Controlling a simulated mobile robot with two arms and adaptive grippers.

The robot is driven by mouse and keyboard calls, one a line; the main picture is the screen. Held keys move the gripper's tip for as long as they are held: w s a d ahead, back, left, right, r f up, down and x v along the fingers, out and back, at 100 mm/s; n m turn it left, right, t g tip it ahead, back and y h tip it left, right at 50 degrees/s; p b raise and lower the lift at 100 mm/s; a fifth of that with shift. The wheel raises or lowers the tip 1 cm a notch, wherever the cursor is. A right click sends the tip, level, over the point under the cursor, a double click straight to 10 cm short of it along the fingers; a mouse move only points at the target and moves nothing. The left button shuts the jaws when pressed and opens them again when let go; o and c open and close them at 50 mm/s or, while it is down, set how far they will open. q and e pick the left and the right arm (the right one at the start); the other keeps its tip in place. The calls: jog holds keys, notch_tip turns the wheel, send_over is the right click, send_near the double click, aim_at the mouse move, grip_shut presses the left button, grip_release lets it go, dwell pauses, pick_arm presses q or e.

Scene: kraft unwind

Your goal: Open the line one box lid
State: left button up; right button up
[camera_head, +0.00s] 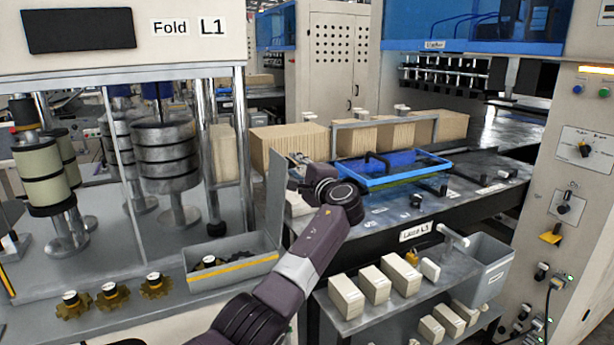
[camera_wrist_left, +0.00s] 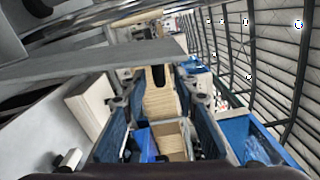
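The grey line one box (camera_head: 222,272) with a yellow stripe sits on the left bench beneath the "Fold L1" sign. Dark parts show inside it. A grey panel that looks like its lid (camera_head: 276,203) stands upright at the box's right end. My left gripper (camera_head: 293,162) is just right of the panel's upper part, partly hidden by my wrist. In the left wrist view, my left gripper's fingers (camera_wrist_left: 160,88) are spread apart with nothing clearly held. A grey panel (camera_wrist_left: 105,68) crosses just beyond the fingertips; contact cannot be told. My right gripper is not in view.
A blue tray (camera_head: 390,180) lies on the dark table right of my arm. Tan stacks (camera_head: 290,143) stand behind. A shelf below holds several pale cartons (camera_head: 375,285) and a grey bin (camera_head: 487,268). Steel rollers (camera_head: 165,158) stand behind the box.

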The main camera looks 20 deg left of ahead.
pick_arm(q)
jog(key=v, duration=1)
jog(key=shift+d, duration=0.15)
